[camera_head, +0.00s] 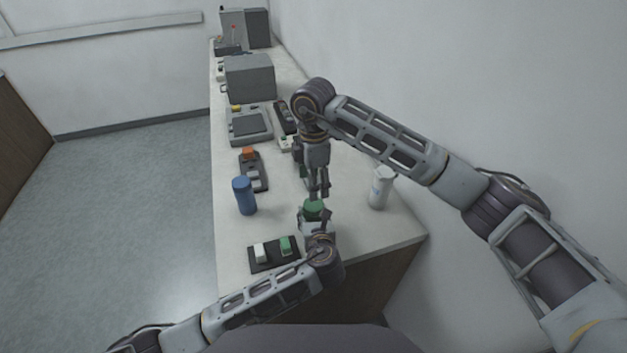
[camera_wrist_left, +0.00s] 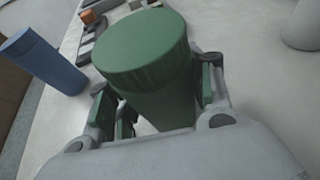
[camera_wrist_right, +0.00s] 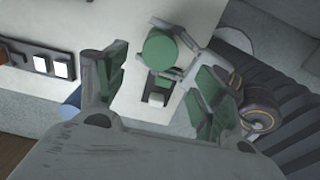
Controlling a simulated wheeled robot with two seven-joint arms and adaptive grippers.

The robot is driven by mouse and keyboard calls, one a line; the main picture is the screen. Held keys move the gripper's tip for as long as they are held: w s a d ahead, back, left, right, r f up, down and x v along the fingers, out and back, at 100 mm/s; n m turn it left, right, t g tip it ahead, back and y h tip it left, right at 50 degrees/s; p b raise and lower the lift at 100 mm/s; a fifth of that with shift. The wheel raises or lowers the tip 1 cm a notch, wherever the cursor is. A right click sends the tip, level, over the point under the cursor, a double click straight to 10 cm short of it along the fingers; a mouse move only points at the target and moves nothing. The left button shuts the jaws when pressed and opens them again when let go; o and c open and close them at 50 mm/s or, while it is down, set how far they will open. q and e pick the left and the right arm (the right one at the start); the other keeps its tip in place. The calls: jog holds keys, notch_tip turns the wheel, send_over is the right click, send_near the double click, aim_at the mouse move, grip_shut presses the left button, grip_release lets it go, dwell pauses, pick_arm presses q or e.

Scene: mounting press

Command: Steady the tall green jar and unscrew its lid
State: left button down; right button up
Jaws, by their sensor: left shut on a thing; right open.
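The tall green jar stands upright on the counter, and its ridged green lid (camera_head: 313,206) faces up. In the left wrist view the lid (camera_wrist_left: 145,48) sits on the jar body (camera_wrist_left: 163,107). My left gripper (camera_head: 316,217) is shut on the jar body below the lid, one finger on each side. My right gripper (camera_head: 319,190) is above the jar, pointing down. In the right wrist view its fingers (camera_wrist_right: 152,88) are wide apart and empty, with the lid (camera_wrist_right: 160,52) showing between them, apart from both.
A blue jar (camera_head: 244,196) stands left of the green jar and a white jar (camera_head: 380,187) right of it. A dark tray (camera_head: 273,265) with a white and a green block lies near the front. Grey equipment (camera_head: 250,78) stands farther back. The counter's front right is bare.

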aim_at(314, 204)
jog(key=shift+f, duration=0.1)
jog(key=shift+f, duration=3.95)
